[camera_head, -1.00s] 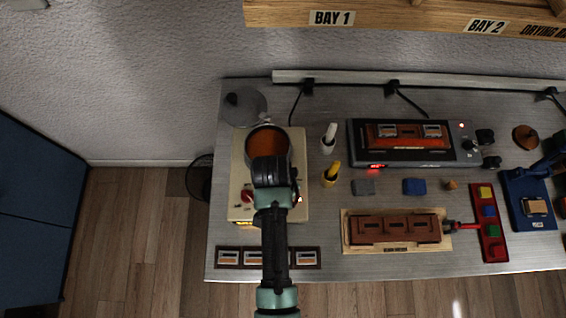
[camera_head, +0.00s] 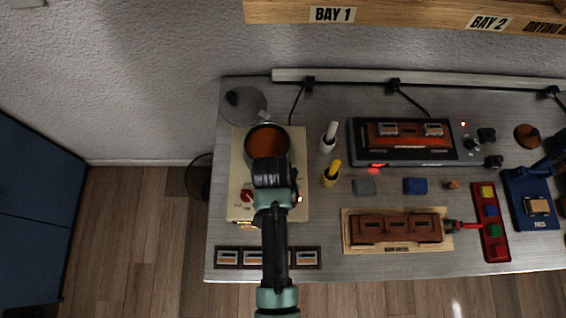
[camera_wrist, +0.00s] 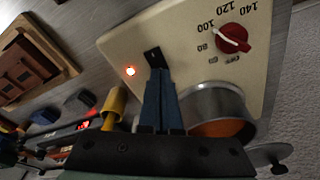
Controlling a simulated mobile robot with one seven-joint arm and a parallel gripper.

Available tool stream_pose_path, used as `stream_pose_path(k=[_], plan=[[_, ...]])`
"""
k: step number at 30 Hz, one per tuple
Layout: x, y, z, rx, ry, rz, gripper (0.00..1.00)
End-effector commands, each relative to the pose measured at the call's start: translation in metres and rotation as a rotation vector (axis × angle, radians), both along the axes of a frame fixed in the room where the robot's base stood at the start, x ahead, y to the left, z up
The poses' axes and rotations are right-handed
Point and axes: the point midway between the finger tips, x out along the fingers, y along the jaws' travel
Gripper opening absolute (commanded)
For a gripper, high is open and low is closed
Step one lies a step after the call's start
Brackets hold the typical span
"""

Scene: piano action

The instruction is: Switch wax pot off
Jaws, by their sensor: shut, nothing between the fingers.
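The wax pot has a cream base (camera_head: 240,165) at the left of the bench and a round metal pot (camera_head: 266,145) of orange-brown wax. Its red dial knob (camera_wrist: 233,38) has a white pointer on a printed scale with numbers and an off mark. A lit red lamp (camera_wrist: 130,71) and a small black switch (camera_wrist: 153,56) are on the base in the wrist view. My gripper (camera_wrist: 157,75) is shut and empty, its fingertips right at the black switch. I cannot tell whether they touch it. In the head view my arm hides the fingertips and the switch.
A grey lid (camera_head: 249,104) lies behind the pot. Framed pieces (camera_head: 228,257) line the front edge. A wooden fixture (camera_head: 348,235) is further right.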

Motion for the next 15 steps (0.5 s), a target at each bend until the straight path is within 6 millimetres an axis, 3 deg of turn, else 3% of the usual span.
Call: stream_pose_path(k=[15], plan=[[-0.0001, 0.0001, -0.0025, 0.000, 0.000, 0.000, 0.00]])
